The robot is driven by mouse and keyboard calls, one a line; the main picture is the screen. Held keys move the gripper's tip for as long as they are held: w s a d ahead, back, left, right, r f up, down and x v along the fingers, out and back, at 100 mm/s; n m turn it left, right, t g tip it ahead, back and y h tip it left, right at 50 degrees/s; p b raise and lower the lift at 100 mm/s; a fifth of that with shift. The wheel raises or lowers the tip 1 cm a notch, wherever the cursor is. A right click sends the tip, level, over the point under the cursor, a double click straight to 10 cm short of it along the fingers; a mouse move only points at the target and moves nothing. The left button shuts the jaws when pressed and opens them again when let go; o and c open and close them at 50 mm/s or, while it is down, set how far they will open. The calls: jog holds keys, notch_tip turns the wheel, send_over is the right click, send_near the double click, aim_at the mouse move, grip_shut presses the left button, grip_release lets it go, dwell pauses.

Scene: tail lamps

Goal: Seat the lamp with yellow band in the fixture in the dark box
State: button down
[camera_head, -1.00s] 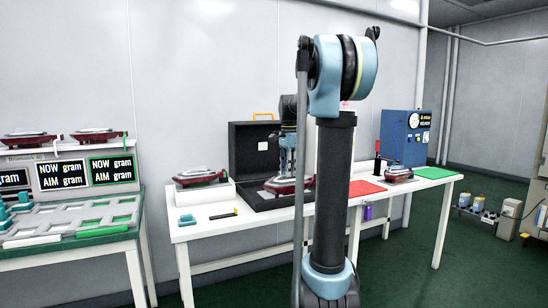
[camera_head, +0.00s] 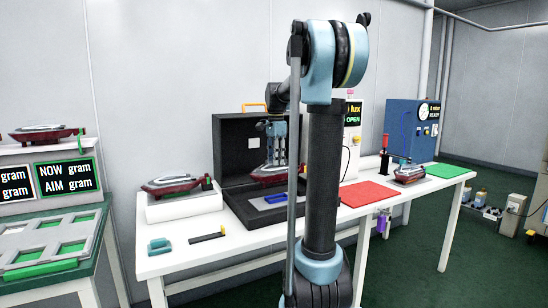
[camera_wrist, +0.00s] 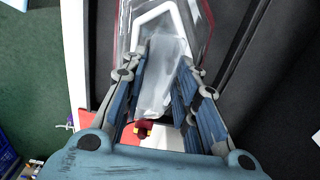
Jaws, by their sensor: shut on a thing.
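My gripper (camera_head: 274,158) is shut on a red and clear lamp (camera_head: 266,175) and holds it over the open dark box (camera_head: 237,199). In the wrist view, my gripper (camera_wrist: 161,74) has its fingers on both sides of the raised grey middle of the lamp (camera_wrist: 158,22). My arm hides the right part of the box and the lamp's right end.
Another lamp (camera_head: 176,183) rests on a white block (camera_head: 184,207) left of the box. A third lamp (camera_head: 409,175) stands at right, by a red mat (camera_head: 368,193) and a green mat (camera_head: 447,171). Another lamp (camera_head: 46,134) sits on the scale. The box's open lid (camera_head: 228,145) stands behind.

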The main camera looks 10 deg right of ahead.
jog(key=shift+w+a, duration=0.1)
jog(key=shift+w, duration=0.25)
jog(key=shift+f, duration=2.75)
jog(key=shift+s+f, duration=0.1)
jog(key=shift+f, duration=0.65)
jog(key=shift+f, duration=0.35)
jog(key=shift+f, duration=0.25)
jog(key=c, duration=1.2)
grip_release()
